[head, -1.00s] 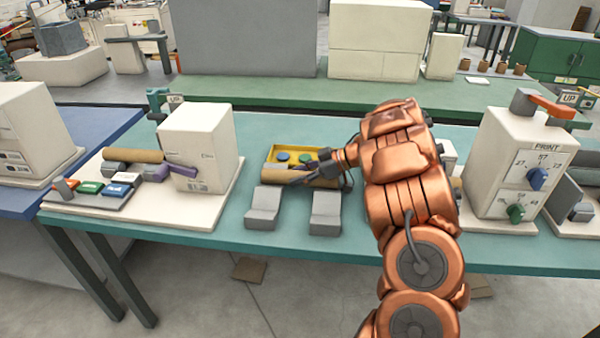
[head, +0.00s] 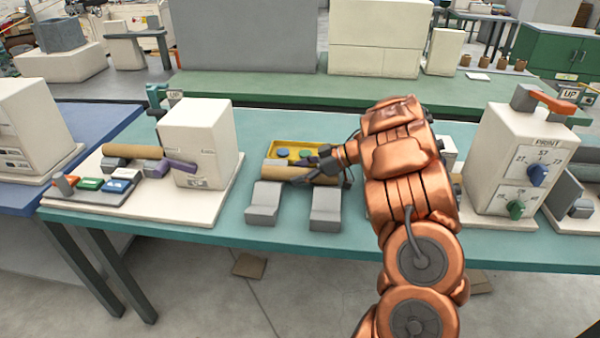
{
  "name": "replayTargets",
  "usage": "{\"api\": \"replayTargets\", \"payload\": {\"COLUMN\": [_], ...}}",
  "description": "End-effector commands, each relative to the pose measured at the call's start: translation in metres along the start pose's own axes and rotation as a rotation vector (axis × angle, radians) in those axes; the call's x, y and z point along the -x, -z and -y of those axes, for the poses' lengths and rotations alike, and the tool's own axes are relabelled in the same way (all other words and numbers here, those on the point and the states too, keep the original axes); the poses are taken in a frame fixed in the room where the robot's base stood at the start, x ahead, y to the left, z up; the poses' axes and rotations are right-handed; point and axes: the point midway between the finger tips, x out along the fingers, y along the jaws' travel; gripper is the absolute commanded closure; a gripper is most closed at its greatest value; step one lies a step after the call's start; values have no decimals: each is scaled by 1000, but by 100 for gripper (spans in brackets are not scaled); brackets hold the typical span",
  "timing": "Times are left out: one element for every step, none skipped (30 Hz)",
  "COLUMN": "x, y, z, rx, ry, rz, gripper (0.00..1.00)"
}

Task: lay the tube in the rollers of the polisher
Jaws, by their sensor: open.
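A brown cardboard tube (head: 274,170) lies crosswise at the front edge of a yellow tray, behind two grey angled rests. My gripper (head: 306,170) reaches in from the right at the tube's right part. Its dark fingers are open, one above the tube and one along its front side. I cannot tell whether they touch it. Another brown tube (head: 122,151) lies on the machine at the left, beside a white box housing. I cannot make out for sure which machine is the polisher; its rollers may be hidden behind my arm.
The grey rests (head: 264,204) and (head: 326,208) stand empty near the front edge of the teal table (head: 290,236). The yellow tray (head: 318,145) holds round buttons. A white PRINT machine (head: 515,160) stands at the right. My arm hides the table between tray and PRINT machine.

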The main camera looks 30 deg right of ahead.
Motion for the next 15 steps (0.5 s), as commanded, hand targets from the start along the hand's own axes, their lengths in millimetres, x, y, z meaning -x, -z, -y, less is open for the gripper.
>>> {"api": "replayTargets", "payload": {"x": [-1, -2, -2, -3, -3, 4, 12, 18, 27, 33, 39, 47, 52, 58, 67], "y": [-2, -3, -4, -4, -5, -3, -2, -2, -2, -2, -2, -3, -2, -2, -2], "z": [0, 0, 0, 0, 0, -1, -1, -1, -1, -1, -1, -1, -1, -1, -1], "rx": [1, 1, 2, 2, 2, 1, 0, 0, 0, 0, 0, -1, -1, -1, 0], "ry": [0, 0, 0, 0, 0, -2, -4, -4, -5, -6, -5, -5, -5, -4, -3], "rz": [0, 0, 0, -1, -1, -1, -1, -1, 0, 0, 0, 1, 0, -1, -1], "gripper": [29, 29, 29, 29, 29, 29, 29, 29, 29, 29, 29, 29, 29, 29, 29]}}
